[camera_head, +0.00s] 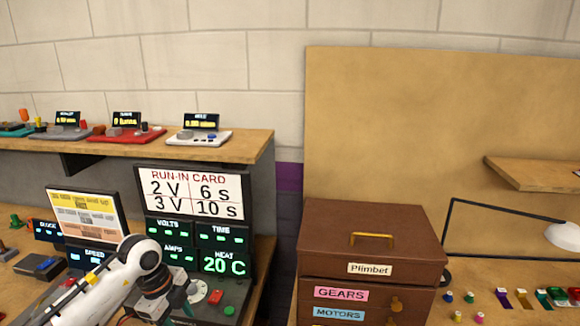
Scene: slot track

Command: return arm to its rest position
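My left arm (110,282) comes in from the lower left, white with dark joints. Its dark wrist and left gripper (168,304) point down over the front of the run-in console at the bottom of the view. The fingertips are partly hidden and too small to tell open from shut. A red button (215,297) and a green button (229,310) sit just right of the gripper on the console. I cannot tell whether the gripper touches anything. My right gripper is not in view.
The run-in card (194,194) stands above displays, with HEAT reading 20 C (224,263). A shelf (180,148) with several small devices is above. A brown drawer cabinet (372,240) stands right of the console. A lamp (563,236) and small coloured parts (522,299) are far right.

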